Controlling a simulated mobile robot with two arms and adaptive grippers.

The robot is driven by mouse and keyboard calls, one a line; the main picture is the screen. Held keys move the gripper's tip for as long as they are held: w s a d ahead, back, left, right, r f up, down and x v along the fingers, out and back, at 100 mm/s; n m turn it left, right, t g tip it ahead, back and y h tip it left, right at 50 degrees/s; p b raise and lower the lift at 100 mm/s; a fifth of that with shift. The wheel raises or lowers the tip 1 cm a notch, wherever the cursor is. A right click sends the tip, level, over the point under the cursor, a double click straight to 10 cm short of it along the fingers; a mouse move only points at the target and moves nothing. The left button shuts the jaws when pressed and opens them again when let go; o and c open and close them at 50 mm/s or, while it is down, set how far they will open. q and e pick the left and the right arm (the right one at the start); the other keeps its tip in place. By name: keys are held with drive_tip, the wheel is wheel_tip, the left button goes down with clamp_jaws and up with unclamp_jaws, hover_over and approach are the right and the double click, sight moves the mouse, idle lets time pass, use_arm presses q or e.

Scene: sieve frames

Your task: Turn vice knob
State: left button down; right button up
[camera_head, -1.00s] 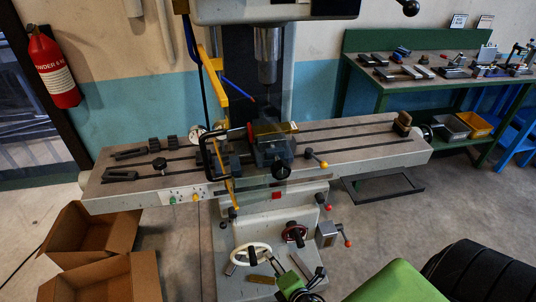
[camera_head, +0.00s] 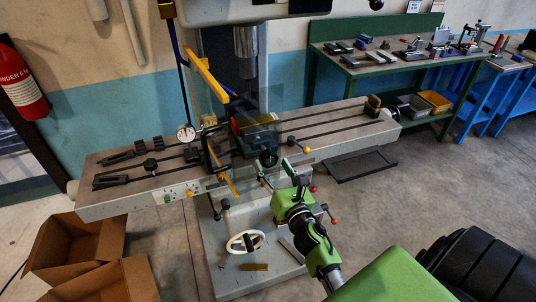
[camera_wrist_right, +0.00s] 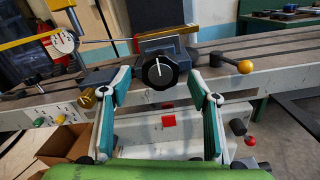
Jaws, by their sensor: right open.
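The vice (camera_head: 259,140) sits on the milling machine table. Its black round knob (camera_wrist_right: 160,71) with a white line faces me in the right wrist view; the line points nearly straight up. The knob also shows in the head view (camera_head: 268,159). My right gripper (camera_head: 277,175) is open and empty, just in front of the knob and slightly below it in the head view. In the wrist view its two fingers stand left and right of the knob, with gaps on both sides. My left gripper is not in view.
The slotted machine table (camera_head: 330,128) extends both ways. A black clamp frame (camera_head: 207,150) and yellow bar (camera_head: 205,75) stand left of the vice. A yellow-ball lever (camera_wrist_right: 245,66) is close right of my gripper. Cardboard boxes (camera_head: 75,245) lie on the floor.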

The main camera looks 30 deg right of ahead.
drive_tip(key=shift+p+x, duration=0.3)
drive_tip(key=shift+x, duration=2)
drive_tip(key=c, duration=1.2)
drive_tip(key=shift+o, duration=0.3)
